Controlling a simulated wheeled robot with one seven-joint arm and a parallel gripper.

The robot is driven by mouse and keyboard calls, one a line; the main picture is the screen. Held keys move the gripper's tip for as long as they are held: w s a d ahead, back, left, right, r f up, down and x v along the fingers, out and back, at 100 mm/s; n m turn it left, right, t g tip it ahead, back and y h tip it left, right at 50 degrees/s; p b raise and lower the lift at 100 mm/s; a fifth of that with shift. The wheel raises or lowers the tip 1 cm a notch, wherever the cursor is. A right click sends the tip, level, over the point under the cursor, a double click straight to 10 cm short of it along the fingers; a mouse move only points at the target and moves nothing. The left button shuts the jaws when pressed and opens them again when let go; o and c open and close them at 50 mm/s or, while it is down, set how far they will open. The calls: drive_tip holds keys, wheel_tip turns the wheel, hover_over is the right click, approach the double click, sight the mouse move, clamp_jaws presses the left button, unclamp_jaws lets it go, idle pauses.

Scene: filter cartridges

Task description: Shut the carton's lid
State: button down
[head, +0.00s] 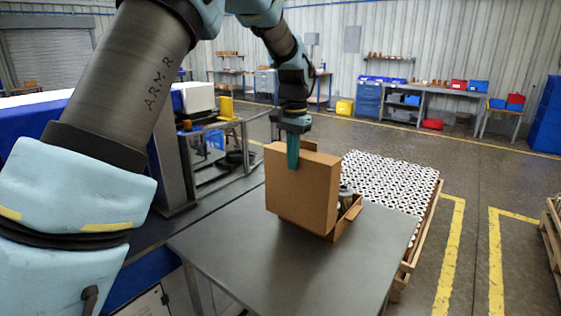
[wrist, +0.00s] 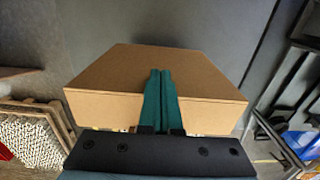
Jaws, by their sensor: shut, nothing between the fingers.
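The brown cardboard carton (head: 347,222) stands on the grey table. Its lid (head: 300,195) is open and raised roughly upright, its broad outer face towards the head camera. The lid also fills the middle of the wrist view (wrist: 110,70). A dark cylindrical cartridge (head: 346,193) shows inside the carton behind the lid; the rest of the inside is hidden. My gripper (head: 293,167) points down at the lid's upper edge, its teal fingers overlapping the outer face. In the wrist view the closed fingertips (wrist: 160,72) lie across the lid; whether they touch it is unclear.
The grey table top (head: 240,260) is clear in front of the carton. A pallet with a patterned black-and-white top (head: 395,180) stands beyond the table to the right. A machine bench (head: 215,150) is at the left.

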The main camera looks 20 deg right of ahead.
sight(305, 145)
drive_tip(key=shift+s+d+f, duration=0.1)
drive_tip(key=shift+s+f, duration=0.05)
drive_tip(key=shift+f, duration=0.3)
drive_tip(key=shift+w+d+r+p, duration=0.3)
drive_tip(key=shift+w+d+p, duration=0.25)
drive_tip(key=shift+d+p, duration=0.35)
drive_tip(key=shift+w+d+r+p, duration=0.2)
drive_tip(key=shift+r+p, duration=0.1)
drive_tip(key=shift+p, duration=0.2)
drive_tip(key=shift+w+d, duration=0.15)
drive_tip(key=shift+w+d+r+p, duration=0.3)
drive_tip(key=shift+d+p, duration=0.15)
drive_tip(key=shift+p, duration=0.15)
drive_tip(key=shift+w+d+r+p, duration=0.25)
drive_tip(key=shift+d+p, duration=0.2)
drive_tip(key=shift+p, duration=0.15)
drive_tip(key=shift+w+d, duration=0.2)
drive_tip(key=shift+d, duration=0.2)
